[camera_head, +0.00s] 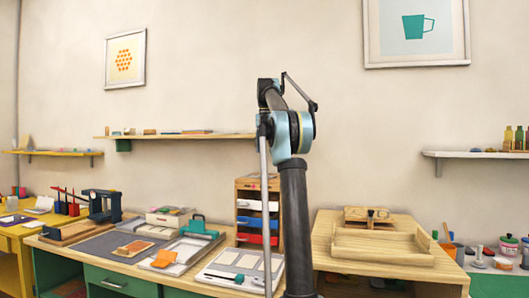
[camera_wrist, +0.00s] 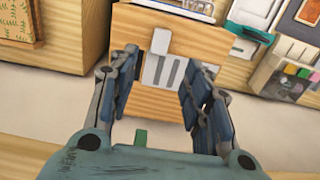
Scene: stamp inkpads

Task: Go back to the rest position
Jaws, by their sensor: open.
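In the wrist view my gripper (camera_wrist: 160,62) shows with its two blue-padded fingers spread apart. It is open and nothing is held between the fingers. Behind the gap is a wooden front (camera_wrist: 150,95) with a pale grey slotted piece (camera_wrist: 165,70) on it; I cannot tell how far off they are. In the head view my arm stands upright in the middle, with its bend high above the tables; the gripper itself cannot be made out there.
A wooden desk holds a dark mat (camera_head: 97,244), trays, a teal-handled thing (camera_head: 198,226) and a small drawer cabinet (camera_head: 244,203). A wooden tray (camera_head: 383,257) lies on the right table. Wall shelves (camera_head: 222,136) hang behind. The space around the arm's upper part looks clear.

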